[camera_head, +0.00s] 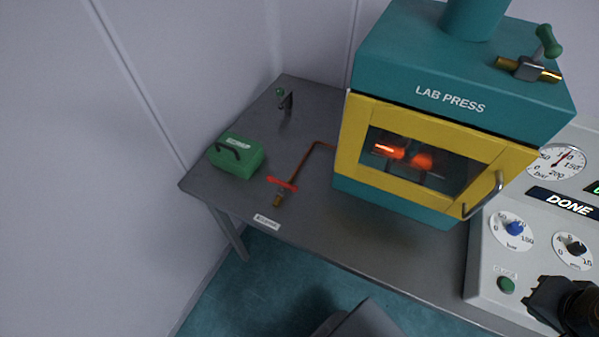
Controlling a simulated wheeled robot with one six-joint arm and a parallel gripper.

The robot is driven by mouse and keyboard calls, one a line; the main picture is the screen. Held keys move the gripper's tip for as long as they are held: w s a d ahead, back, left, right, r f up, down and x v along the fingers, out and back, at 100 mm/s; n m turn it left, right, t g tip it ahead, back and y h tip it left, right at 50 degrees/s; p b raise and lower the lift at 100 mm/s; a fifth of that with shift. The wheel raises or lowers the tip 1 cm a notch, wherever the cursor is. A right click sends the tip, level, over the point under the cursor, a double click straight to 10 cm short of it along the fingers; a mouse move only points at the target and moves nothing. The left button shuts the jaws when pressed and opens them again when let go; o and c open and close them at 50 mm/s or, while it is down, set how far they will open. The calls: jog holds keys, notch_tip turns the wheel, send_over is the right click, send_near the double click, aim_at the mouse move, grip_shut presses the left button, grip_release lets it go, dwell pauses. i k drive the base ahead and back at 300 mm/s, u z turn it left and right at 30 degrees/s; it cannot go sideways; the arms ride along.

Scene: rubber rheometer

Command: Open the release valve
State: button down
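A valve with a red handle (283,184) and a brass end lies on the grey table, joined to a thin copper pipe (305,158) that runs to the press. Its handle lies crosswise to the pipe. A second valve, with a brass body and a green-knobbed lever (548,42), sits on top of the teal press; its lever stands up. Neither valve's label is readable here. My gripper (536,300) is the dark shape at the lower right, in front of the control panel and far from the red handle. Its fingers are too dark to judge.
The lab press (380,55) has a closed yellow door (352,130) with orange glowing parts behind glass. A green box (236,158) and a small green-tipped lever (286,98) are on the table (330,222). The control panel (480,265) shows DONE. Table front is clear.

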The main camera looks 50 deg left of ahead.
aim_at(294, 188)
jog(key=u, duration=2.15)
jog(key=k, duration=0.75)
jog(key=u, duration=0.45)
jog(key=i, duration=1.25)
jog(key=u, duration=0.25)
